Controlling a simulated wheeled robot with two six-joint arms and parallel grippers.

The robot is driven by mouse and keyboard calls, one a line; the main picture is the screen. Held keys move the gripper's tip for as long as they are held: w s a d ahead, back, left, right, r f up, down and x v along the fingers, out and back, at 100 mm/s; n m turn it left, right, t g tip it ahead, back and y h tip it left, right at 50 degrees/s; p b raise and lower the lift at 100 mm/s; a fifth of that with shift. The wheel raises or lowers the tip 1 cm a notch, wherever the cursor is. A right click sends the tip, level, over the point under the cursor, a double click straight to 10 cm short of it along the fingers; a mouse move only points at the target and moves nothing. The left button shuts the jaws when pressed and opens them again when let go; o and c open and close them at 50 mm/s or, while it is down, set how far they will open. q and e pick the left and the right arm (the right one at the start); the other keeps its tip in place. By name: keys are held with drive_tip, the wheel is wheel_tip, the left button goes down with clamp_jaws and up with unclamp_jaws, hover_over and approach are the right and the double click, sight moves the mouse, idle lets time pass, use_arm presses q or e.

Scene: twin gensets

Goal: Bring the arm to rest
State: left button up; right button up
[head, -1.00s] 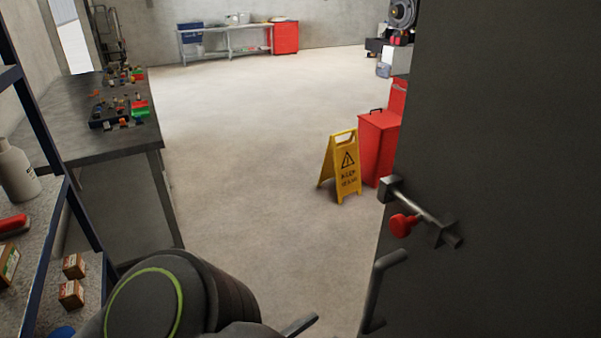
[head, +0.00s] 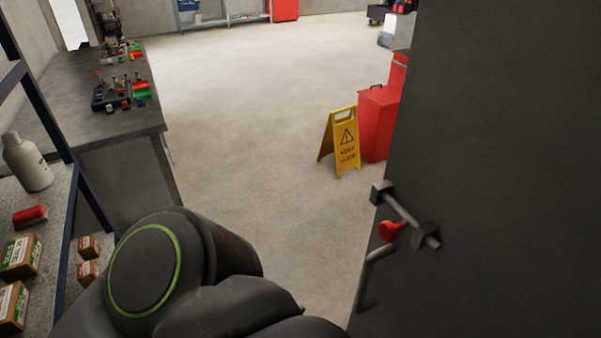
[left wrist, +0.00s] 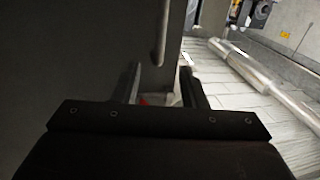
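My left arm (head: 190,270) is bent across the bottom of the head view, its dark joint with a green ring at lower left. In the left wrist view my left gripper (left wrist: 160,72) has its two fingers apart, with nothing clearly held between them. A small red patch shows low between the fingers, too small to identify. A grey panel edge with a bar handle stands just beyond the fingers. The left gripper itself is outside the head view. My right gripper is in neither view.
A large dark door panel (head: 500,180) fills the right side, with a bar latch, a red knob (head: 391,229) and a handle (head: 372,275). A shelf with a white bottle (head: 27,162) and boxes is at left, beside a workbench (head: 75,135). A yellow sign (head: 345,140) stands on open floor.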

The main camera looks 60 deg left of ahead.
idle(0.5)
use_arm(q)
drive_tip(key=s+f+g+h+b, duration=0.15)
drive_tip(key=f+g, duration=0.25)
drive_tip(key=f, duration=1.1)
drive_tip(key=s+f+g+b, duration=0.2)
drive_tip(key=f+g, duration=0.2)
drive_tip(key=f, duration=1.1)
drive_tip(key=s+f+g+h+b, duration=0.1)
drive_tip(key=f+g, duration=0.2)
drive_tip(key=f, duration=1.2)
drive_tip(key=s+a+f+m+g+b, duration=0.1)
drive_tip(key=s+a+f+g+b, duration=0.1)
drive_tip(key=s+f+g, duration=0.3)
wheel_tip(320, 180, down, 4)
drive_tip(key=shift+s+f+m, duration=0.1)
drive_tip(key=shift+s+m, duration=0.2)
drive_tip(key=shift+s, duration=0.35)
